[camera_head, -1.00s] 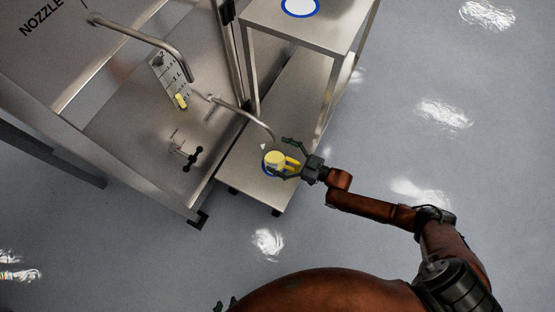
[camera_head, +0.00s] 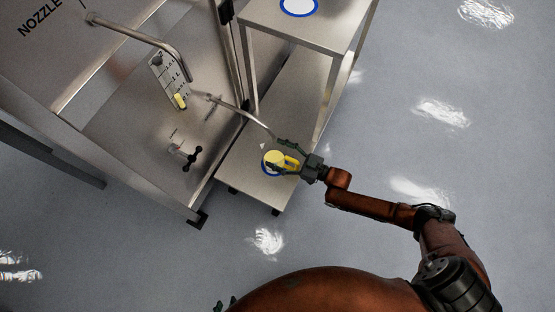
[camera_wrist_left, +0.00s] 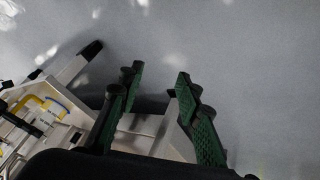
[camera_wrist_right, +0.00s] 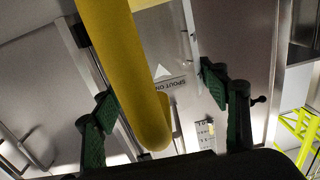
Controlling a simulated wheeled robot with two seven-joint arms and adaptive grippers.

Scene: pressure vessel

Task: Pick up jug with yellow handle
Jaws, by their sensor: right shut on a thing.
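The jug (camera_head: 272,160) with a yellow handle stands on a blue-ringed spot on the low steel shelf, by the end of a bent pipe. My right gripper (camera_head: 287,161) reaches it from the right and is shut on its yellow handle. In the right wrist view the yellow handle (camera_wrist_right: 125,75) runs between the fingers (camera_wrist_right: 158,95), and the jug body is mostly out of view. My left gripper (camera_wrist_left: 160,75) is open and empty in the left wrist view, above the grey floor. Only a small dark tip of it shows at the head view's bottom edge.
The low steel shelf (camera_head: 245,188) lies under a higher steel table (camera_head: 320,30) with a blue-ringed white spot (camera_head: 299,6). A bent pipe (camera_head: 245,112) ends close above the jug. The vessel's steel frame (camera_head: 130,150) stands on the left. The floor (camera_head: 440,150) at right is clear.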

